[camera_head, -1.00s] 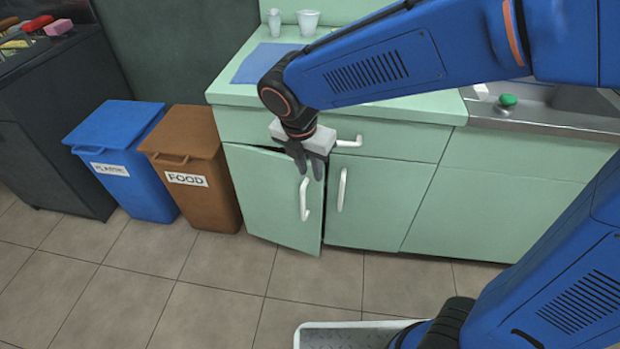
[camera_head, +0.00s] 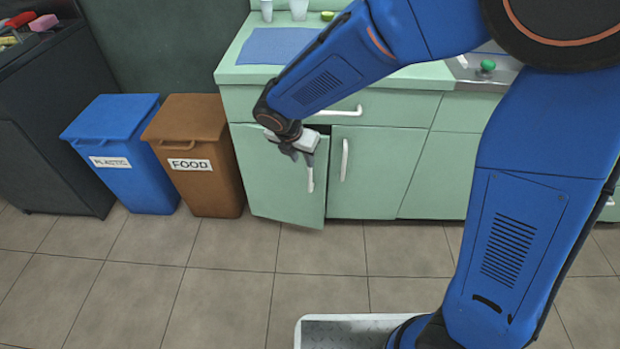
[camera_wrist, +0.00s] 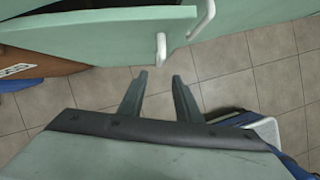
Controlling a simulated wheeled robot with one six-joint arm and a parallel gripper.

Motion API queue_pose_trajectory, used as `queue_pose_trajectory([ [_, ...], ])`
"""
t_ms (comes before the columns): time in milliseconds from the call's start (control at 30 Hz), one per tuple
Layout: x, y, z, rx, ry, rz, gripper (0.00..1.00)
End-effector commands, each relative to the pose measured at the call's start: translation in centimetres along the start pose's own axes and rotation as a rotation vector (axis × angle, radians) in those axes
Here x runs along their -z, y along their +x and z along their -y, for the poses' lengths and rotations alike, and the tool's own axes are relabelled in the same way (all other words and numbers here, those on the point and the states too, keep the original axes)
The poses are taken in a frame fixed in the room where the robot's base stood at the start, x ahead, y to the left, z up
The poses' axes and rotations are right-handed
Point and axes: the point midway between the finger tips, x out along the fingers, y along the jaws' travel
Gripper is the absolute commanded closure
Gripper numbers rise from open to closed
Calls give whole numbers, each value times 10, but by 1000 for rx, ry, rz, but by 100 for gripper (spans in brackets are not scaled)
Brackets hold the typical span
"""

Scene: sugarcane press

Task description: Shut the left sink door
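The left sink door (camera_head: 275,185) is a pale green panel standing slightly ajar, with a dark gap along its top edge. It has a white vertical handle (camera_head: 311,175), partly hidden by my gripper. My gripper (camera_head: 301,158) is in front of the door's upper right part, near the top of the handle. In the wrist view the fingers (camera_wrist: 160,76) are apart with nothing between them. The door (camera_wrist: 90,38) and the end of its handle (camera_wrist: 161,48) lie just beyond the fingertips; contact cannot be told.
The right sink door (camera_head: 375,175) looks closed. A brown food bin (camera_head: 198,150) and a blue plastic bin (camera_head: 125,155) stand left of the cabinet. The counter (camera_head: 235,68) holds a blue mat (camera_head: 275,46) and cups. The tiled floor in front is clear.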

Motion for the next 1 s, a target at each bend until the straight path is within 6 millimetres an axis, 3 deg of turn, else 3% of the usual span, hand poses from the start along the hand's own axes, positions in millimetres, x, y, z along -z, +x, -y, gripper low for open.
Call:
queue_pose_trajectory([
  [600, 0, 109, 1, 3, 1, -1, 69],
  [800, 0, 134, 0, 2, -1, -1, 69],
  [1000, 0, 146, 0, 0, 0, -1, 69],
])
